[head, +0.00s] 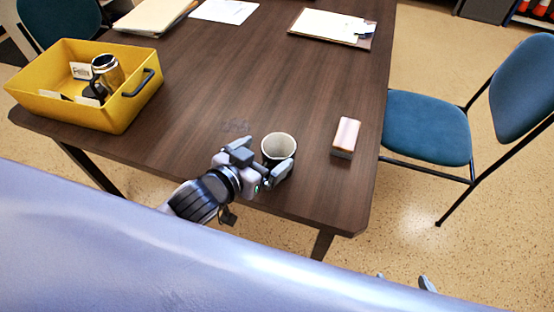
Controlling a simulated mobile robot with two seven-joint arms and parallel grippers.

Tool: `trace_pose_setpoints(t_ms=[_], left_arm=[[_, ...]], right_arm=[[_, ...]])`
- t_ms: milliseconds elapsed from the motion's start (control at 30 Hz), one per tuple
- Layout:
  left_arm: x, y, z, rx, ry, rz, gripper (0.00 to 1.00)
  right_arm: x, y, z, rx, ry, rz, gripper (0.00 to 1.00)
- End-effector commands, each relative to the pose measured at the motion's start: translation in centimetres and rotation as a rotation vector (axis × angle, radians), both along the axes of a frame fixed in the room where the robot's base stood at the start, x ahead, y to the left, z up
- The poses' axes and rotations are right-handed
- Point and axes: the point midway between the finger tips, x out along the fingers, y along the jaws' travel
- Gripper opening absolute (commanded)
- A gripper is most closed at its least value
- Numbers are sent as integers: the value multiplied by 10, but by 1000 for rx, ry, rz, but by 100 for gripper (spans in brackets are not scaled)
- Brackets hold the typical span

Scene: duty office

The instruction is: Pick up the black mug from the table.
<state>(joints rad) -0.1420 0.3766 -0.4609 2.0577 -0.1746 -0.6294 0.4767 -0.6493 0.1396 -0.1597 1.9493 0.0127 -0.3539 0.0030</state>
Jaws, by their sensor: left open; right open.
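The mug (279,147) stands upright on the brown table (300,80) near its front edge. Its outside is dark and its inside is pale and looks empty. My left gripper (262,164) is open at the mug's near left side. One finger is left of the mug and the other overlaps its lower front, hiding part of the wall. I cannot tell whether the fingers touch it. My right gripper (404,280) shows only as two separate fingertips low in the picture, beyond the table's front edge, open and apart from the mug.
A small pink-topped block (346,134) lies right of the mug. A yellow bin (118,118) with a steel flask (108,72) stands at left. A clipboard (332,27) and folders (155,15) lie farther back. A blue chair (426,127) is at right. The table's middle is clear.

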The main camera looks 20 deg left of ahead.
Motion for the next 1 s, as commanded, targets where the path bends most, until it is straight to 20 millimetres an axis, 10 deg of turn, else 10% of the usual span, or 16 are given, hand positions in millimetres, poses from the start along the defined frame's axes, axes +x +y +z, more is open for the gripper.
trace_pose_setpoints(t_ms=[867,1000], left_arm=[[47,-17,-32,0,1,0,100],[47,-17,-32,1,2,0,54]], right_arm=[[0,0,-2,0,0,0,89],[0,0,-2,0,0,0,89]])
